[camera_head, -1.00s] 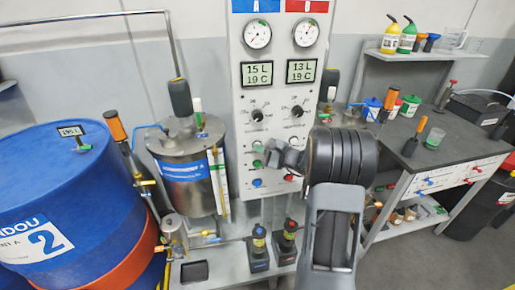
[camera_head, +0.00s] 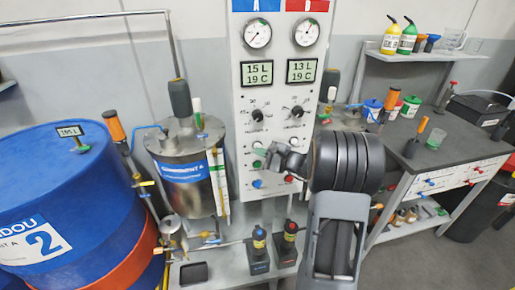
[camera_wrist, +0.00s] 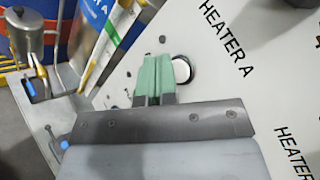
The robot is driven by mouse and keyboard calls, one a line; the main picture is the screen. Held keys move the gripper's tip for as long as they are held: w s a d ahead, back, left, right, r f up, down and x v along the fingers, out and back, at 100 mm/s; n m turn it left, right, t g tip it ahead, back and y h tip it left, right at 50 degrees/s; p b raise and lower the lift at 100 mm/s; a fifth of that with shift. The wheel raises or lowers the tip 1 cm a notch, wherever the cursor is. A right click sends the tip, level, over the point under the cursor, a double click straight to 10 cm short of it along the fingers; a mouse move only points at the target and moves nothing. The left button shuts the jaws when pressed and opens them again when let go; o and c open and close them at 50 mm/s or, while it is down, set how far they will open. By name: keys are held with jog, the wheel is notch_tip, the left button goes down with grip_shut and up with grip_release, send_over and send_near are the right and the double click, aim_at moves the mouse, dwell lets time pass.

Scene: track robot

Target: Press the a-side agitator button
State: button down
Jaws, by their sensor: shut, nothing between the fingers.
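The white control panel (camera_head: 240,105) stands upright ahead, with an A column under a blue header and a B column under a red one. On the A side are a knob (camera_head: 257,115), a white round button (camera_head: 257,142) and a blue button (camera_head: 257,184). Their small labels are unreadable in the head view. My gripper (camera_head: 260,153) is in front of the A-side lower panel, partly covering it. In the wrist view its green fingertips (camera_wrist: 153,72) are shut together and empty, beside a white round button (camera_wrist: 183,70) near HEATER A lettering. I cannot tell whether they touch the panel.
A steel tank (camera_head: 185,190) and a large blue drum (camera_head: 65,200) stand left of the panel. Two small dark bottles (camera_head: 257,255) and (camera_head: 287,245) sit on the low shelf below. A bench (camera_head: 450,150) with tools stands at the right.

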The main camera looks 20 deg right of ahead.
jog(key=shift+s+a+b, duration=0.2)
jog(key=shift+s, duration=0.7)
jog(key=shift+s+a+b, duration=0.15)
jog(key=shift+s+b, duration=0.05)
jog(key=shift+s, duration=0.65)
jog(key=shift+s+a+b, duration=0.2)
jog(key=shift+s, duration=0.7)
jog(key=s+a+f+n+g+h, duration=0.2)
jog(key=s+a+f+n+g, duration=0.25)
jog(key=s+g, duration=0.2)
jog(key=s+a+f+n+g+h, duration=0.1)
jog(key=s+a+f+n+g, duration=0.2)
jog(key=s+n+g, duration=0.3)
jog(key=s+a+r+n+t+h+p, duration=0.1)
jog(key=s+a+r+n+t+h, duration=0.1)
jog(key=s+r+n+h, duration=0.4)
jog(key=a+r+n, duration=0.1)
jog(key=n, duration=0.2)
jog(key=shift+s+h, duration=0.15)
jog(key=shift+h, duration=0.15)
jog(key=c, duration=1.8)
grip_release()
jog(key=shift+c, duration=0.2)
